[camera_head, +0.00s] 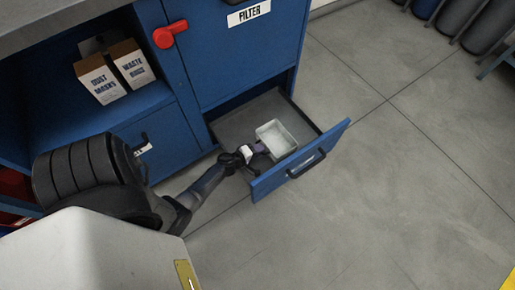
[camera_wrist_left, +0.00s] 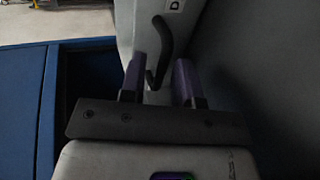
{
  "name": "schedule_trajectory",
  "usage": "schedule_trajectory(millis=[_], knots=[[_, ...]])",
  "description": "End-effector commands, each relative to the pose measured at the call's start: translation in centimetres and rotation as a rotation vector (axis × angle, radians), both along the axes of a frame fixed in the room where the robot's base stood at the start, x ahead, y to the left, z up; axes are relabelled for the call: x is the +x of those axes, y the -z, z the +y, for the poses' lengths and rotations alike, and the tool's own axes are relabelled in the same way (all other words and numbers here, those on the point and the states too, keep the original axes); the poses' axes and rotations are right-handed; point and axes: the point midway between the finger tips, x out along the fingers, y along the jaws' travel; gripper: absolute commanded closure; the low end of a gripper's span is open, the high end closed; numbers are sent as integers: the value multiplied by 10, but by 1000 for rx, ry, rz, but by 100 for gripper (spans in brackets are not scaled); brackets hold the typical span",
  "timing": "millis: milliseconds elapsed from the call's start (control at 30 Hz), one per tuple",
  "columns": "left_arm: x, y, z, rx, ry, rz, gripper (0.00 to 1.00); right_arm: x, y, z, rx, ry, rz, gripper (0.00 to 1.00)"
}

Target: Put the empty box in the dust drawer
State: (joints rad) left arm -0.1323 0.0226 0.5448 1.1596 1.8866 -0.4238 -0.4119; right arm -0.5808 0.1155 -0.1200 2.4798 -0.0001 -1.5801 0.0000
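A pale, open-topped box (camera_head: 284,133) is inside the pulled-out blue drawer (camera_head: 270,181), towards its front panel. No contents show in the box. My left gripper (camera_head: 262,148) reaches over the drawer's left side, with its fingers at the box's near left edge. Whether they touch it is not clear. In the left wrist view the two purple fingers (camera_wrist_left: 160,84) stand apart, with nothing clearly clamped between them. A black handle (camera_wrist_left: 165,50) and a pale surface show beyond them. My right gripper is in neither view.
The blue cabinet has a FILTER panel (camera_head: 247,45) with a red lever (camera_head: 169,34) above the drawer. Dust mask (camera_head: 101,78) and waste bag (camera_head: 131,62) cartons stand on the shelf at left. Dark cylinders stand at upper right. The floor right of the drawer is clear.

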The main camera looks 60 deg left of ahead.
Motion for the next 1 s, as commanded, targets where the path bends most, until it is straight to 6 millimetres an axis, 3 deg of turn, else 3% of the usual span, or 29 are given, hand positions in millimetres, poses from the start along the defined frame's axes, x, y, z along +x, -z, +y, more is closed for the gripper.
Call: schedule_trajectory(millis=[367, 1000], knots=[[-3, -3, 0, -1, 0, 1, 65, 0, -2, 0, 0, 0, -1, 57], [-96, -41, -14, -2, -1, 0, 65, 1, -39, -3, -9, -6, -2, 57]])
